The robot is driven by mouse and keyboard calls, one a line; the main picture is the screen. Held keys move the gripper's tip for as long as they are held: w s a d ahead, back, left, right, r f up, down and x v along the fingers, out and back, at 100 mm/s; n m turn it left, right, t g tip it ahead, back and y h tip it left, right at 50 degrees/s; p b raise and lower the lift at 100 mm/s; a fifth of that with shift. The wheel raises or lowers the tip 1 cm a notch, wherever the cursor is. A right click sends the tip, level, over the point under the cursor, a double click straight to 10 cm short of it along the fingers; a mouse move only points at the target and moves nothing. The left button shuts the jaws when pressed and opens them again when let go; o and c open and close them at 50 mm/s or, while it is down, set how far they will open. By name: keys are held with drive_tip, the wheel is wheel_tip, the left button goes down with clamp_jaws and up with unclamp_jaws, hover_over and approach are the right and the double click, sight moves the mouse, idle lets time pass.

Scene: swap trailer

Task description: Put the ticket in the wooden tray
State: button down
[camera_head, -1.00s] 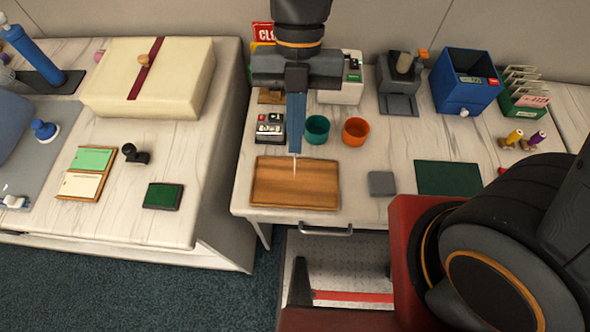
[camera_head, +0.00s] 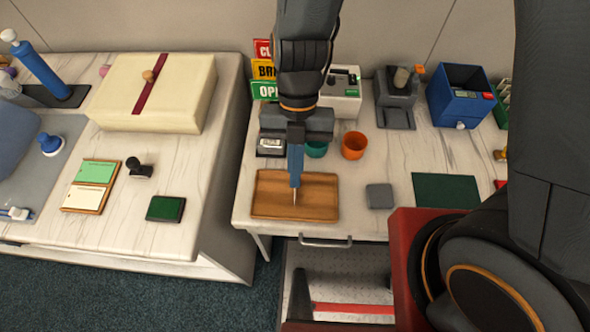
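The wooden tray (camera_head: 268,200) lies near the front edge of the middle table. My gripper (camera_head: 295,181) points straight down over the middle of the tray, its blue fingers seen edge-on as one narrow strip. A thin pale sliver sticks out below the fingertips; it looks like the ticket (camera_head: 294,197) seen edge-on, held upright between the fingers. Its lower end is at or just above the tray floor; I cannot tell whether it touches. The tray looks otherwise empty.
Right of the tray are a grey square block (camera_head: 380,196) and a green mat (camera_head: 446,190). An orange cup (camera_head: 354,145) and a teal cup (camera_head: 317,149) stand behind it. A blue box (camera_head: 460,96) stands further right. An open drawer (camera_head: 340,280) is below the tray.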

drive_tip(key=shift+f, duration=0.2)
drive_tip(key=c, duration=2.1)
unclamp_jaws()
drive_tip(key=shift+r, duration=0.15)
